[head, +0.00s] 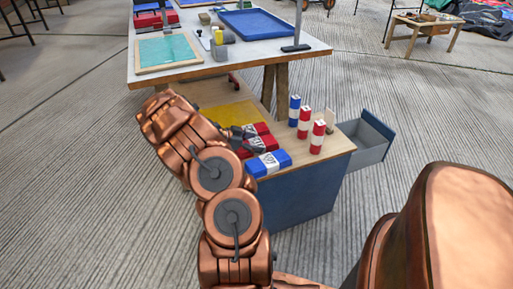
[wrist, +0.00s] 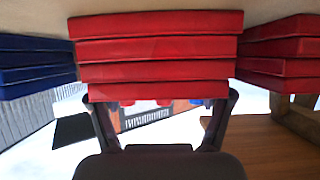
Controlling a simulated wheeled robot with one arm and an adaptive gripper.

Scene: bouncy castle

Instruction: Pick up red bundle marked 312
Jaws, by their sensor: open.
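A red bundle (wrist: 158,48) of stacked folded layers is centred in the wrist view, which looks upside down. In the head view this looks like the middle red bundle (head: 263,145), with a pale label too small to read. My gripper (wrist: 163,100) is open, its fingers near the two sides of this bundle's edge; I cannot tell whether they touch it. In the head view my gripper (head: 243,139) is over the row and partly hides the bundles. A second red bundle (wrist: 282,48) lies beside it, also in the head view (head: 257,129).
A blue bundle (wrist: 35,65) lies close on the other side, also in the head view (head: 268,164). One blue and two red-and-white cylinders (head: 304,122) stand to the right on the low cabinet (head: 300,207). An open drawer (head: 368,140) juts out right. A higher table (head: 180,75) stands behind.

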